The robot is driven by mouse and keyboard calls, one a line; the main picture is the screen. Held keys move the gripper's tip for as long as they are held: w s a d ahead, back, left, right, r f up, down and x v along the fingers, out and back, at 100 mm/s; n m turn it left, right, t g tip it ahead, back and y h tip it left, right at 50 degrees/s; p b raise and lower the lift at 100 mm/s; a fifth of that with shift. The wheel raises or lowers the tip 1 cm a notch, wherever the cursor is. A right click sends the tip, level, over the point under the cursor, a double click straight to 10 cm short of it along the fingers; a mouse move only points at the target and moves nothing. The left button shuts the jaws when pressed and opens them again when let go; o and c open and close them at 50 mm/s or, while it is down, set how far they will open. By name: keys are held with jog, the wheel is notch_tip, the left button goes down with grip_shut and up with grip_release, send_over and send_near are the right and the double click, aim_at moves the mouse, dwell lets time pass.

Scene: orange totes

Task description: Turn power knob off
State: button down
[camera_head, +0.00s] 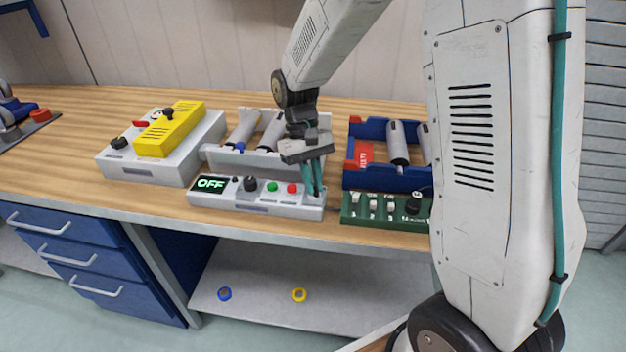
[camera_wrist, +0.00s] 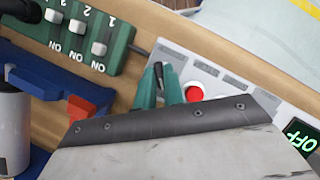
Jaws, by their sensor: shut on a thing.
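The white control panel (camera_head: 228,198) lies near the bench's front edge; its display (camera_head: 210,184) reads OFF in green. It carries a black knob (camera_head: 250,184), a green button (camera_head: 272,187) and a red button (camera_head: 292,188). My gripper (camera_head: 315,192) points down at the panel's right end, with teal fingers. In the wrist view my gripper (camera_wrist: 159,90) is shut on a small dark knob (camera_wrist: 158,72), which I take for the power knob, beside the red button (camera_wrist: 194,93). The fingers hide most of this knob, so its angle cannot be told.
A green switch panel (camera_head: 375,208) sits close on the right, with a blue rack (camera_head: 352,180) behind it. A white box with a yellow top (camera_head: 172,127) stands at left. A grey rack (camera_head: 225,157) is right behind the panel. Bare wood (camera_head: 75,150) lies at far left.

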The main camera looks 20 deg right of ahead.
jog(key=shift+n+h, duration=0.3)
jog(key=shift+n, duration=0.4)
jog(key=c, duration=1.5)
grip_release()
jog(key=v, duration=0.8)
jog(key=shift+a, duration=0.1)
